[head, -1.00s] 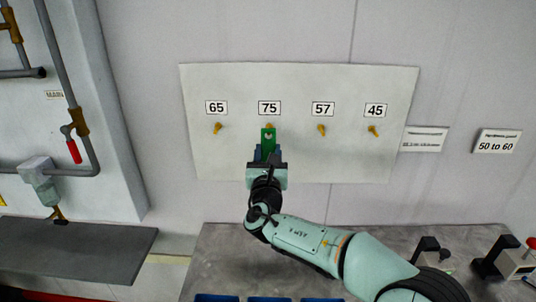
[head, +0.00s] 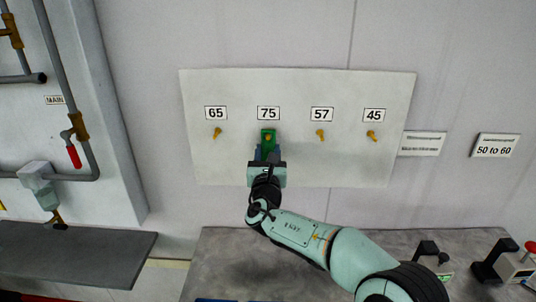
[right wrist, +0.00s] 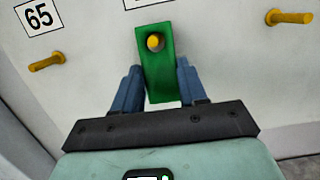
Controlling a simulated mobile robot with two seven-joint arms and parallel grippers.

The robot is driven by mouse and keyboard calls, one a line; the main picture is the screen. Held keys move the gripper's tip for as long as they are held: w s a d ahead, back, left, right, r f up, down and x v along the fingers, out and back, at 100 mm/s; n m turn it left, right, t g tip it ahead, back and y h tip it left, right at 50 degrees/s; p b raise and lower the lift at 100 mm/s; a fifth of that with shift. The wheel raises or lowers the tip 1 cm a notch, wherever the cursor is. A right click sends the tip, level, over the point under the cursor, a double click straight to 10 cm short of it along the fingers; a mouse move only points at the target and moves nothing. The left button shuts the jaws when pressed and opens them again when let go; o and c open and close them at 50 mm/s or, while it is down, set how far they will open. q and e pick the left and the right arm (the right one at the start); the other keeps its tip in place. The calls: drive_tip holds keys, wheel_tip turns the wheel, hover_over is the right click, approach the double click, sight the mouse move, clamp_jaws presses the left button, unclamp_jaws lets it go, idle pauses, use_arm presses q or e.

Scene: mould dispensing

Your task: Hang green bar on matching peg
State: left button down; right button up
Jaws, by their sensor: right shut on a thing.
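The green bar (head: 268,138) is held upright by my right gripper (head: 267,154) at the peg under the label 75 (head: 268,113). The bar also shows in the right wrist view (right wrist: 158,70), with the tip of the yellow peg (right wrist: 155,42) showing in the hole near its top. My right gripper (right wrist: 160,92) is shut on the lower part of the bar, one blue finger at each side. How far the bar sits along the peg cannot be told. My left gripper is not in view.
The white peg board (head: 300,175) also carries free yellow pegs under 65 (head: 216,133), 57 (head: 320,134) and 45 (head: 372,135). A grey bench (head: 225,265) lies below, with devices (head: 500,262) at its right. Pipes (head: 60,80) run at the left.

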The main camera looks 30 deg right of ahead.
idle(0.3)
drive_tip(key=o, duration=1.1)
drive_tip(key=shift+o, duration=0.2)
drive_tip(key=shift+s+a+f, duration=0.25)
drive_tip(key=shift+s, duration=0.1)
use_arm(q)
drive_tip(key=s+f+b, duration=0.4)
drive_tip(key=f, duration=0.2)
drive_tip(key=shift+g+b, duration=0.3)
use_arm(e)
drive_tip(key=v, duration=1.2)
drive_tip(key=shift+s+a+r, duration=0.2)
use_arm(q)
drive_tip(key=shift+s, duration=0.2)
use_arm(e)
drive_tip(key=shift+f, duration=0.1)
